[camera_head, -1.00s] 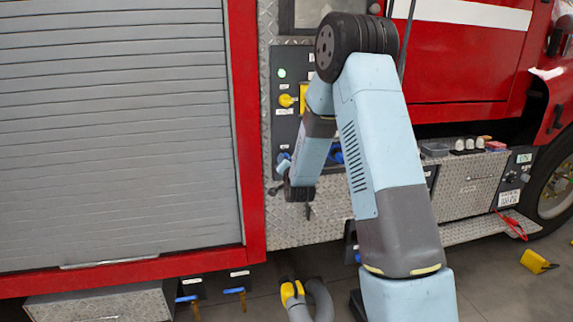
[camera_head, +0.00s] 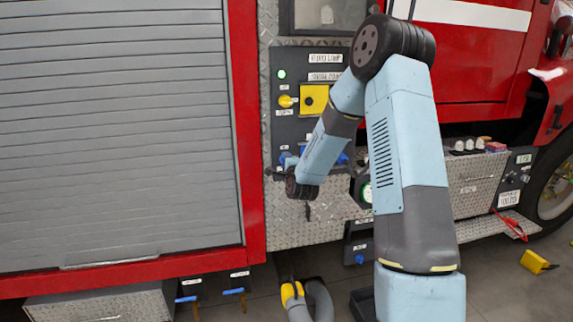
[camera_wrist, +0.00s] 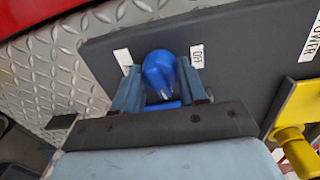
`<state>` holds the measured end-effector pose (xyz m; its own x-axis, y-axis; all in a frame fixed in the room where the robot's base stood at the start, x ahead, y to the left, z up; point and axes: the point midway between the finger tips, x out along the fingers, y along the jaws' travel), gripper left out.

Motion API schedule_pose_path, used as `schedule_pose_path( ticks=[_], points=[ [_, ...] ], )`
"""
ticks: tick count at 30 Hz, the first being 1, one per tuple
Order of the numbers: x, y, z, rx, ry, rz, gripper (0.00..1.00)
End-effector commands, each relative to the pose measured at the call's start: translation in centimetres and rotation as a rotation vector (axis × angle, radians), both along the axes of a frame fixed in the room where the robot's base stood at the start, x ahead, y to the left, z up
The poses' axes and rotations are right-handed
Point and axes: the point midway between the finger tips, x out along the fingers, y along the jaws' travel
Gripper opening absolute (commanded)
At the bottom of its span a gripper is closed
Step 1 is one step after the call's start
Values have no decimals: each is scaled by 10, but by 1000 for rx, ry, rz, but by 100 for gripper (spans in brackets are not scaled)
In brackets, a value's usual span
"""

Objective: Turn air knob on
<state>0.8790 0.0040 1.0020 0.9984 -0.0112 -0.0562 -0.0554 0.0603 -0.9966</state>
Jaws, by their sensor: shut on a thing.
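A blue knob (camera_wrist: 158,70) sits on the dark control panel (camera_wrist: 215,50) in the wrist view. My gripper (camera_wrist: 158,88) has one finger on each side of the knob and is shut on it. A white label reading OFF lies just right of the knob, and another white label, not readable, lies to its left. In the head view my gripper (camera_head: 288,162) is at the lower left of the panel (camera_head: 284,128), and the held knob is mostly hidden there. No air label can be read.
A yellow knob (camera_head: 286,101) and a yellow plate (camera_head: 313,99) are higher on the panel. A green light (camera_head: 282,74) is lit at its upper left. A grey roller shutter (camera_head: 115,130) is to the left. A yellow fitting with a grey hose (camera_head: 293,294) is below.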

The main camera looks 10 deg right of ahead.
Motion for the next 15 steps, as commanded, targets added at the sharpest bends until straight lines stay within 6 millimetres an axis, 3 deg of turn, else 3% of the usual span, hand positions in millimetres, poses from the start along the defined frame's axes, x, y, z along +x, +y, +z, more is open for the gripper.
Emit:
schedule_pose_path(
  ticks=[15],
  points=[
    [-2, -5, -6, 207, 13, -9, 12]
  ],
)
